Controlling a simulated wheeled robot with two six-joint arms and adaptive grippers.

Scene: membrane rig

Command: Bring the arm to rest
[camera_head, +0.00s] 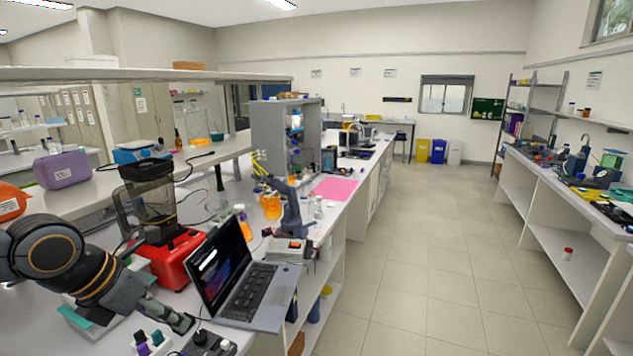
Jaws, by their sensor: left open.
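My left arm (105,283) comes in from the left edge, dark grey with orange rings. It reaches over the near end of the bench. My left gripper (182,322) is at its end, low in the view, just left of the open laptop (245,285). The gripper is small here and points toward the lower right. It is open and I see nothing held in it. Whether it touches the laptop or the bench cannot be told. My right gripper is not in view.
A red machine (172,257) stands behind the gripper. A black knobbed box (208,343) and small coloured caps (150,343) are close below it. Orange bottles (271,205) and a blue jointed device (291,208) stand farther back. The aisle floor (430,255) is clear.

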